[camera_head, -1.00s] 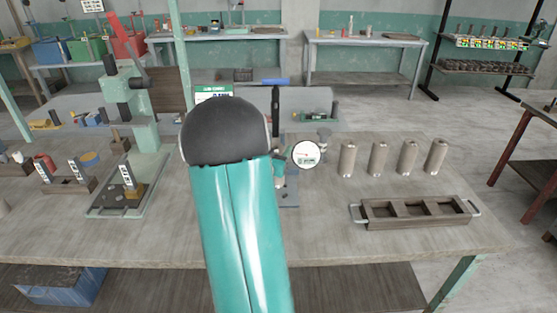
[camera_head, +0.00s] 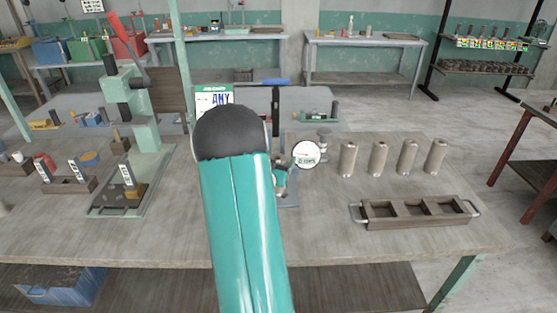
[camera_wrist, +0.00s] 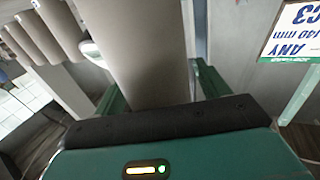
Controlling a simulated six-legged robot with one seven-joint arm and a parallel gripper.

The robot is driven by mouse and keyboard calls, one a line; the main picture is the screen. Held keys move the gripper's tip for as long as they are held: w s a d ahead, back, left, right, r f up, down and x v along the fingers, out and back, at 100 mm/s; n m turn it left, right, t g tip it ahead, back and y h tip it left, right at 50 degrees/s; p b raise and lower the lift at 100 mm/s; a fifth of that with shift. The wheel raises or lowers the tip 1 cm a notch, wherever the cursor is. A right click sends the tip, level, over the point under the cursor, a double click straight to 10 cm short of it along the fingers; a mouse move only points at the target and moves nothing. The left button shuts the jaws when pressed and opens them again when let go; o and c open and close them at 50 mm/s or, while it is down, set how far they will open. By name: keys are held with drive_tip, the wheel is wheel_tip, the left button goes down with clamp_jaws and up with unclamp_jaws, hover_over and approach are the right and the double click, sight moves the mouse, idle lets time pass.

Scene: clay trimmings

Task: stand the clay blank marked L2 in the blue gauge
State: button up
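In the wrist view a large pale grey-beige clay blank (camera_wrist: 145,45) stands between the green fingers of my gripper (camera_wrist: 155,92), which look closed against its sides. No mark shows on it, so I cannot tell if it is L2. In the head view my arm hides most of the gripper. A blue bar (camera_head: 274,82) tops a dark post just behind my arm. I cannot tell which is the blue gauge.
Several clay blanks (camera_head: 378,158) stand in a row at right, behind an empty wooden tray (camera_head: 385,219) with compartments. A sign (camera_head: 222,97) reading "ANY" stands behind my arm; it also shows in the wrist view (camera_wrist: 293,35). A green press (camera_head: 150,135) stands left.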

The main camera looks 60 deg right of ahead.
drive_tip(key=shift+r, duration=0.1)
drive_tip(key=s+a, duration=0.1)
drive_tip(key=a, duration=1.1)
